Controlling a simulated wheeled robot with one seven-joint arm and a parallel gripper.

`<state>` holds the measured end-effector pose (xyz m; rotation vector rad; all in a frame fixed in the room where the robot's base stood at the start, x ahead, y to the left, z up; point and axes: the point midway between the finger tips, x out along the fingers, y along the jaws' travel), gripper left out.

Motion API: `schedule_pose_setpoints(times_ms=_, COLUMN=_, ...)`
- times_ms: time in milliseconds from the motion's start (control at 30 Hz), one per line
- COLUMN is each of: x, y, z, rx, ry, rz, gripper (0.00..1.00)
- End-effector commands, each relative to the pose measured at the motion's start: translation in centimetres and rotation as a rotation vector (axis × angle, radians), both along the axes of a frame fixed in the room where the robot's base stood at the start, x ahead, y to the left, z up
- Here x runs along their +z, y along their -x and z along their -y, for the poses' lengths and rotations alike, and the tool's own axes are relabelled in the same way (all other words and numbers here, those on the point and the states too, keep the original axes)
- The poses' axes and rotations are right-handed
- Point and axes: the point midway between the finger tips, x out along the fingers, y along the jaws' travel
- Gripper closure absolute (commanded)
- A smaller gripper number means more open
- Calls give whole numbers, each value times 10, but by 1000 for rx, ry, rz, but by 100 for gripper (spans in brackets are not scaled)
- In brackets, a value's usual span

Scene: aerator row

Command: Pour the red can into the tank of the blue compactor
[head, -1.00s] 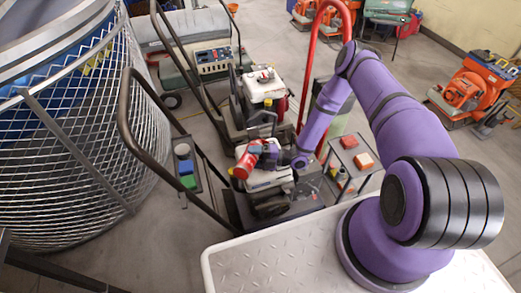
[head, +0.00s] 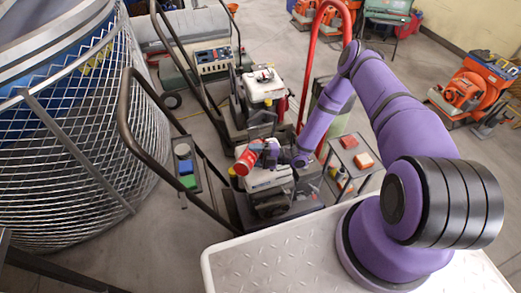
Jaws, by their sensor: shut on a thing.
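The red can (head: 245,161) is tilted, with one end pointing down and left, above the nearest compactor. My gripper (head: 266,154) is shut on the can and reaches in from the right on my purple arm. The nearest compactor (head: 268,184) has a pale tank and engine on a dark base, with a long dark handle to the left. The can and gripper hide part of its top, so its tank opening does not show. I cannot tell any liquid leaving the can. No clear blue body colour shows on this compactor.
A second compactor with a white tank (head: 262,86) stands just behind. A red hand truck (head: 317,60) rises behind my arm. A small stand (head: 356,155) carries orange boxes at the right. A large wire-mesh cage (head: 75,150) fills the left.

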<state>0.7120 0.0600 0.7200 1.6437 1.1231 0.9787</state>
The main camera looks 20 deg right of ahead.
Motion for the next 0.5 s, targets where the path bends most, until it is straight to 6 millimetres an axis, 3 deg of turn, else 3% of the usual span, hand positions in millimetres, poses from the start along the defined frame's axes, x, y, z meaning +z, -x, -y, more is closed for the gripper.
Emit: schedule_pose_setpoints(times_ms=500, x=6, y=-1, z=1, rx=0, ry=-38, rz=-47, gripper=65)
